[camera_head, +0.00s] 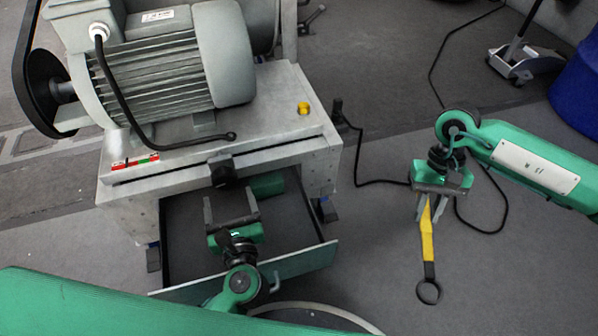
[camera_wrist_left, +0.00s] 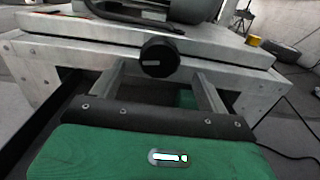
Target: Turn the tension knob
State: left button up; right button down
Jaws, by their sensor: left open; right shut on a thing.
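The tension knob (camera_head: 223,172) is a black round knob on the front edge of the grey machine bench (camera_head: 115,195). It also shows in the left wrist view (camera_wrist_left: 160,57), with a light mark on its face. My left gripper (camera_head: 231,198) is open just in front of and below the knob, its fingers apart and empty. In the left wrist view the fingers stand either side of the knob, with the knob beyond their tips; contact does not show. My right gripper (camera_head: 434,207) is shut on a yellow-handled wrench (camera_head: 428,240), which hangs down with its dark ring end lowest.
A grey electric motor (camera_head: 165,75) sits on the bench. An open drawer (camera_head: 315,257) lies beneath. A black cable runs over the floor at the right. A blue barrel (camera_head: 578,85) stands far right.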

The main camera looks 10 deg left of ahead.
aim_at(225, 183)
pick_arm(q)
jog(key=b+x, duration=0.1)
jog(key=x, duration=0.5)
jog(key=shift+w, duration=0.1)
jog(key=c, duration=1)
